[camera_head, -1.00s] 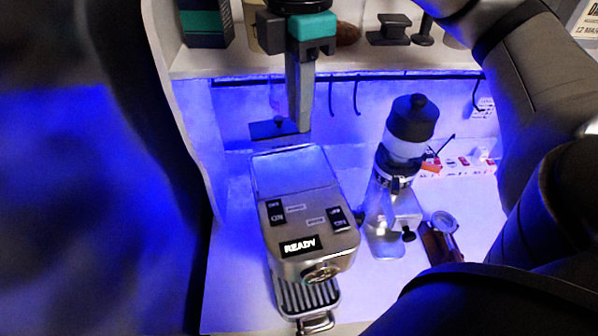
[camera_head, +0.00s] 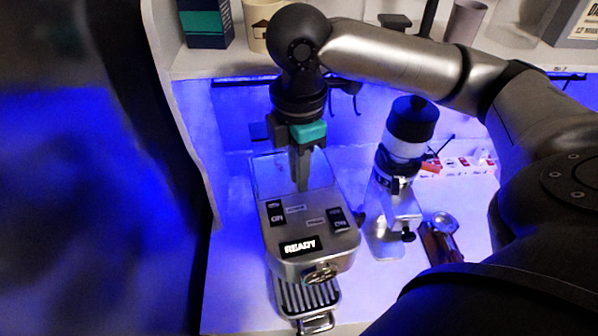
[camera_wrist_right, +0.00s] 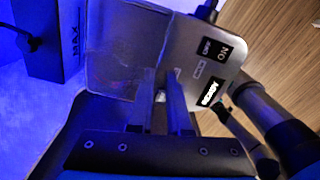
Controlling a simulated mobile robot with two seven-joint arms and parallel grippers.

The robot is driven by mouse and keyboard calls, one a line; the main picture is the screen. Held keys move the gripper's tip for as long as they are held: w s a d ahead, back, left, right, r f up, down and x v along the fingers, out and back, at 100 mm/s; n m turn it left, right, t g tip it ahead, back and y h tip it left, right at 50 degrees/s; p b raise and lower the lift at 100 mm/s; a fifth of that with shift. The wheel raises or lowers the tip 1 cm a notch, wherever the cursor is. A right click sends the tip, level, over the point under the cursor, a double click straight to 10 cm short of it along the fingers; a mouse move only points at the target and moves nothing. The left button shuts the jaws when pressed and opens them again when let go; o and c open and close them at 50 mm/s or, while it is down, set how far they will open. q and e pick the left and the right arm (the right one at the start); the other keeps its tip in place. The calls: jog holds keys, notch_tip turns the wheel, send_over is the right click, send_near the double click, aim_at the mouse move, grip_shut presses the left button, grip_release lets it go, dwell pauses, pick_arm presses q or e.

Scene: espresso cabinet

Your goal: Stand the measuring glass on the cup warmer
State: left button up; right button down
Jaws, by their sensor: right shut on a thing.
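The cup warmer (camera_head: 268,178) is the flat rimmed tray on top at the back of the espresso machine (camera_head: 345,243). It also shows in the right wrist view (camera_wrist_right: 112,45). My right gripper (camera_head: 303,188) points down over the warmer, with its fingers in front of it. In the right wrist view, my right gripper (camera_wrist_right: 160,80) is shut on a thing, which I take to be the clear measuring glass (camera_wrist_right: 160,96). Only a small pale bit shows between the fingers. I cannot tell whether the glass touches the tray. My left gripper is not in view.
A grinder (camera_head: 408,125) stands right of the machine, with a portafilter (camera_head: 440,240) beside it. A shelf (camera_head: 215,62) with a dark box (camera_head: 205,22) and cups runs above. A dark block marked MAX (camera_wrist_right: 60,45) lies behind the warmer in the wrist view.

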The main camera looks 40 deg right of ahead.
jog(key=shift+f, duration=0.35)
jog(key=shift+f, duration=0.1)
jog(key=c, duration=0.9)
grip_release()
jog(key=shift+o, duration=0.2)
notch_tip(320, 180, up, 12)
